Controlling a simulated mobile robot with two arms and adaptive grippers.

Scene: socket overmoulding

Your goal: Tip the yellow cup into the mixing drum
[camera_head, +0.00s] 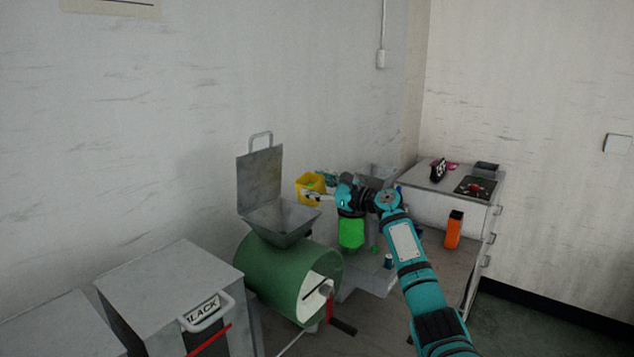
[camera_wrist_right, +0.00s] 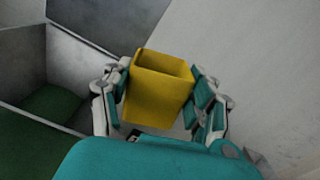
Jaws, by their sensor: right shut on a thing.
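The yellow cup (camera_head: 308,188) is held in my right gripper (camera_head: 318,196), up beside the right rim of the hopper. In the right wrist view the cup (camera_wrist_right: 158,100) sits between the two fingers of the gripper (camera_wrist_right: 160,105), its open top facing away from the wrist. Its contents cannot be made out. The mixing drum (camera_head: 283,272) is a green cylinder with a grey metal hopper (camera_head: 280,220) on top and a raised lid (camera_head: 260,180). The hopper is open and also shows at the left in the right wrist view (camera_wrist_right: 22,65). My left gripper is out of view.
A grey bin labelled BLACK (camera_head: 170,285) stands left of the drum. A bright green object (camera_head: 351,234) stands below my right wrist. An orange container (camera_head: 454,229) stands at the right. A white cabinet (camera_head: 440,190) with items on top is in the back corner.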

